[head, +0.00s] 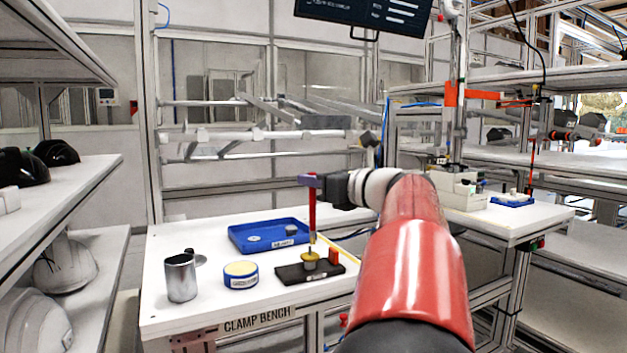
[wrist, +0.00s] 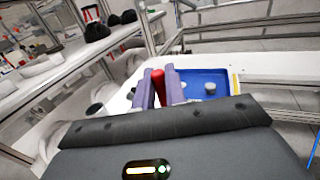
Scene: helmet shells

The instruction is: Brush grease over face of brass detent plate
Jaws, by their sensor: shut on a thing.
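My gripper (head: 311,181) is shut on the red handle of a brush (head: 312,213), which hangs upright with its tip down. In the wrist view the purple fingers (wrist: 160,88) sit on both sides of the red handle (wrist: 158,80). A dark fixture block (head: 290,274) lies on the bench with a small brass-coloured disc, seemingly the detent plate (head: 306,257), raised on it. The brush tip is at or just above this disc; I cannot tell whether they touch. A round tin with a yellow top and blue side, seemingly grease (head: 241,275), stands left of the fixture.
An open metal cup (head: 180,278) stands at the bench's left. A blue tray (head: 250,245) with small parts lies behind the tin. A red block (head: 333,256) stands at the fixture's right end. Shelves with helmets (head: 65,265) flank the left. The bench's front edge (head: 255,322) is labelled.

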